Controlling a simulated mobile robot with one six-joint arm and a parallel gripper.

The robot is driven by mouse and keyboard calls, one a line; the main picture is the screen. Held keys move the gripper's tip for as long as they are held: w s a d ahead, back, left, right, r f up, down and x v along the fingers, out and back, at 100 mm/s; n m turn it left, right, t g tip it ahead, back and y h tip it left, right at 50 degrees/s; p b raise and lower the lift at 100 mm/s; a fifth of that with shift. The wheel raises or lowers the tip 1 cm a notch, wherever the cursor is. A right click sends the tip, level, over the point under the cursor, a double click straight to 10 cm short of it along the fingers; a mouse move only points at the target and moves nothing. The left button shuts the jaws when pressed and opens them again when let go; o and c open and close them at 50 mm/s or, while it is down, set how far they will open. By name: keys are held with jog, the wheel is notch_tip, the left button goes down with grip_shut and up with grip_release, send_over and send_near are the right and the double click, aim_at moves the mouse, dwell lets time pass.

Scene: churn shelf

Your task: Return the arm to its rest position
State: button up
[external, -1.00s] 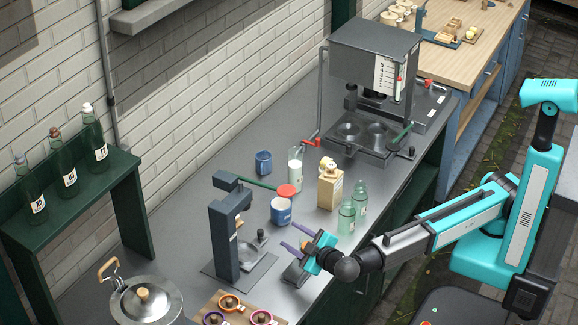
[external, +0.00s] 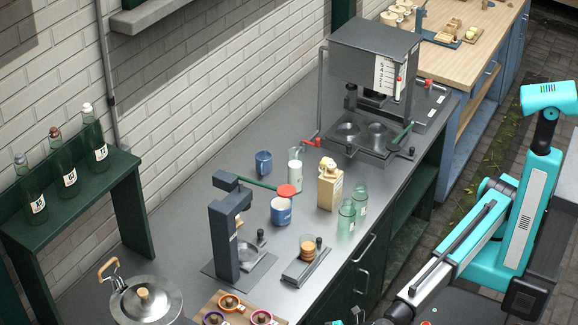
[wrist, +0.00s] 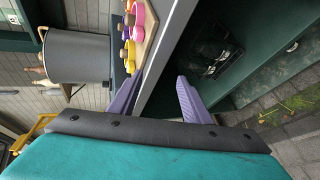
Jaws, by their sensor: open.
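My gripper shows in the wrist view (wrist: 157,98), with its two purple fingers apart and nothing between them. In the external view the arm is folded low at the bottom right, off the counter's front side, and the fingers are out of the picture there. In the wrist view the counter's edge runs between and beyond the fingers, with the dark green cabinet front (wrist: 235,45) to the right.
Paved ground lies in front.

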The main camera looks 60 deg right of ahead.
jog(key=s+d+f+g+h+p, duration=0.2)
jog(key=s+d+f+g+h, duration=0.15)
jog(key=d+f, duration=0.9)
jog(key=s+d+f+g+h+p, duration=0.35)
jog(key=d+f, duration=0.65)
jog(key=f, duration=0.6)
jog(key=s+d+f+m+g+h+p, duration=0.1)
jog(key=s+d+f+g, duration=0.2)
jog(key=s+d, duration=0.5)
jog(key=s+d+f+m+g+h+p, duration=0.1)
jog(key=s+d+f+m+g+h, duration=0.3)
jog(key=d, duration=0.8)
jog(key=s+d+f+n+g+y+p, duration=0.1)
jog(key=s+d+f+p, duration=0.1)
jog(key=s+d, duration=0.65)
jog(key=w+d+f+m+g+y+b, duration=0.2)
jog(key=w+d+m+b, duration=0.1)
jog(key=w+d+m, duration=0.95)
jog(key=w+d+f+m+y+b, duration=0.1)
jog(key=w+d+m, duration=0.1)
jog(key=d, duration=0.5)
jog(key=w+d+f+m+y+b, duration=0.1)
jog(key=w+d+m+y+b, duration=0.1)
jog(key=d+m, duration=0.3)
jog(key=shift+w+d+g, duration=0.4)
jog(key=shift+w+d, duration=0.15)
jog(key=shift+d, duration=0.55)
